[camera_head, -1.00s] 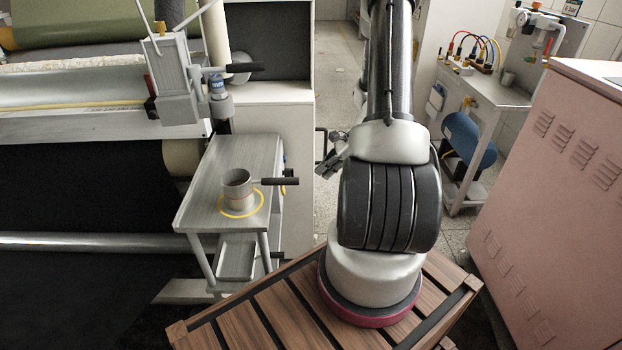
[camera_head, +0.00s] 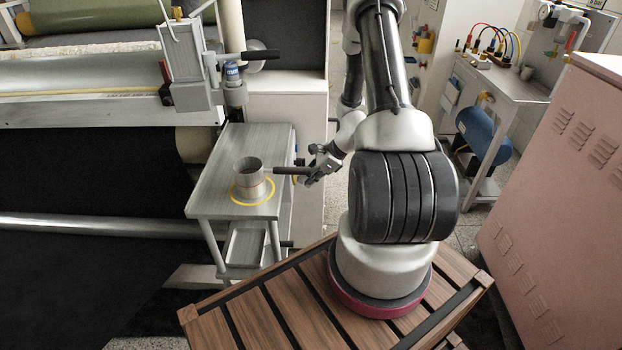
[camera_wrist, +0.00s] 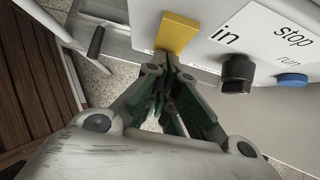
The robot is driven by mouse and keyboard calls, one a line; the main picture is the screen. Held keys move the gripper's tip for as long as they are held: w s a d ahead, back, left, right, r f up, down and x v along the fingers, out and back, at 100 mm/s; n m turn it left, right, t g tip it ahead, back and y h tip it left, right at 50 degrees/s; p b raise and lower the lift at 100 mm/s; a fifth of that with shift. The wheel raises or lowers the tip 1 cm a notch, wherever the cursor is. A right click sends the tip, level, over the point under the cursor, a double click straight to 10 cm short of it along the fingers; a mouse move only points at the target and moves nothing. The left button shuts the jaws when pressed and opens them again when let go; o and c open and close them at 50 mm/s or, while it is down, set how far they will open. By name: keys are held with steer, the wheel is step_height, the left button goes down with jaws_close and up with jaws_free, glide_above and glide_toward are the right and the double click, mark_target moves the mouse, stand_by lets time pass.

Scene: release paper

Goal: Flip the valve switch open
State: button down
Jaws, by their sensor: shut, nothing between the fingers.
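A yellow tab (camera_wrist: 177,33) sticks out from a white panel marked "in" in the wrist view, straight ahead of my gripper (camera_wrist: 166,68). The fingers are shut and empty, with their tips at or very near the tab; I cannot tell whether they touch. In the head view my gripper (camera_head: 308,174) is at the right side of the small grey table, by the end of the pot's black handle. A fitting with a blue band (camera_head: 233,72) and a black lever (camera_head: 260,55) sits above the table. Which part is the valve switch is not clear.
A metal pot (camera_head: 248,180) stands inside a yellow ring on the grey table (camera_head: 217,205). The panel also bears a black knob (camera_wrist: 237,73) and a blue button (camera_wrist: 291,80). A pink cabinet (camera_head: 560,190) stands at right.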

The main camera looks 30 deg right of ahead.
steer(key=shift+w+a+f, duration=0.15)
steer(key=shift+w+a, duration=0.05)
steer(key=shift+a, duration=0.05)
stand_by(0.3)
